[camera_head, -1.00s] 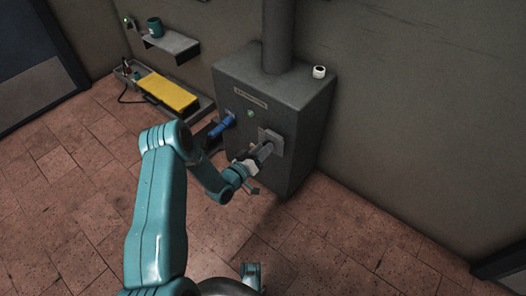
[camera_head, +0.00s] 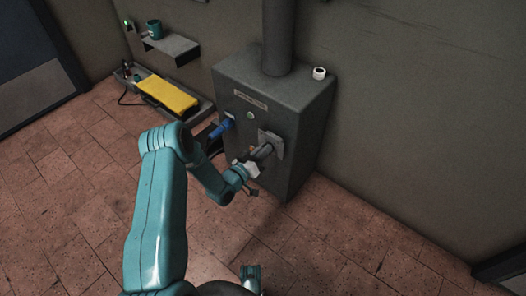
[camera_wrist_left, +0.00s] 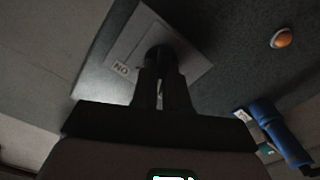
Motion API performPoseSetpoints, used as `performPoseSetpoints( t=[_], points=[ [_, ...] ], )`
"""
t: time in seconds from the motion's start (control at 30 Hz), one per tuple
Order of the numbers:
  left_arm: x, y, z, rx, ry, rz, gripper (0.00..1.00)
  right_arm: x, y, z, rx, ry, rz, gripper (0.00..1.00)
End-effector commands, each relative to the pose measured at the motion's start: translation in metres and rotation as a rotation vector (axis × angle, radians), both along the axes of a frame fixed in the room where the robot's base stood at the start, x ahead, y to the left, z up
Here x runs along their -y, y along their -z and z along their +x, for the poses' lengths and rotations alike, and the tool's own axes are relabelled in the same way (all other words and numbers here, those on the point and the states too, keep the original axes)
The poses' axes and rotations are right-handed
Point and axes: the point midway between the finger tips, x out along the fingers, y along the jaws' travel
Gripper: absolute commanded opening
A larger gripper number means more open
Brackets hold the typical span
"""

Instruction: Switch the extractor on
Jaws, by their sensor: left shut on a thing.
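The extractor (camera_head: 235,87) is a dark grey cabinet against the wall, with a duct rising from its top. On its front is a square switch plate (camera_head: 277,143), also in the left wrist view (camera_wrist_left: 119,48), with a small printed label (camera_wrist_left: 121,68). My left gripper (camera_head: 262,153) is at this plate; in the left wrist view its fingers (camera_wrist_left: 160,75) are shut on a dark switch handle (camera_wrist_left: 159,53) at the plate's middle, mostly hidden by the fingers. My right gripper is not in view.
A blue handle (camera_head: 222,129) sticks out left of the plate. A white roll-like object (camera_head: 319,73) stands on the cabinet top. A yellow block (camera_head: 168,94) lies in a tray at the left, below a shelf (camera_head: 175,44) with a teal mug (camera_head: 154,29).

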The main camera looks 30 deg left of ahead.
Motion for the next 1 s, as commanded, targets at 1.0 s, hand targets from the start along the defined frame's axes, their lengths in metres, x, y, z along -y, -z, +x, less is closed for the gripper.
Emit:
performPoseSetpoints(
  t=[1.0],
  points=[
    [0.005,0.003,-0.001,0.067,0.002,0.895,0.00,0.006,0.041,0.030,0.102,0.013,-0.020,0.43]
  ],
)
